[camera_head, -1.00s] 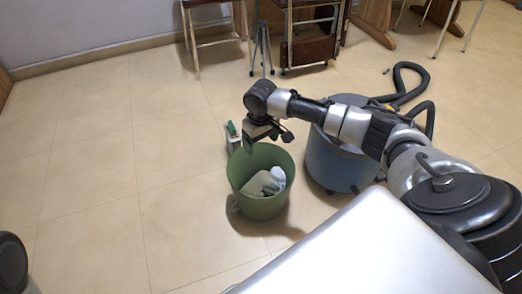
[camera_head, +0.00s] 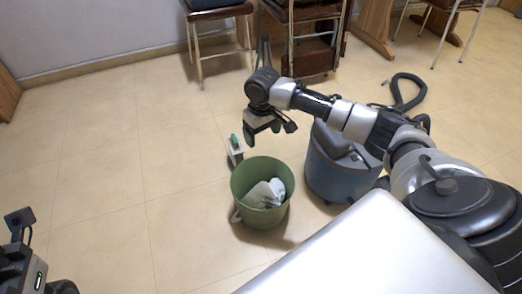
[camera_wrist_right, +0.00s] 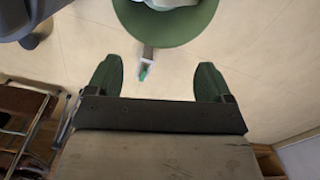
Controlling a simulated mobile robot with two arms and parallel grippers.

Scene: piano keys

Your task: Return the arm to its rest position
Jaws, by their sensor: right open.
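My right gripper (camera_head: 263,130) is open and empty in the air, above and a little behind the green bucket (camera_head: 240,205). My right arm reaches in from the right, bent down at the wrist. Part of my left arm (camera_head: 25,265) shows at the lower left corner. Its fingers cannot be made out clearly.
The green bucket holds pale crumpled items (camera_head: 265,192). A small object with a green part (camera_head: 236,148) stands behind it. A blue-grey vacuum (camera_head: 335,175) with a black hose (camera_head: 410,90) is under my right arm. Chairs (camera_head: 218,15) line the back. Floor at left is clear.

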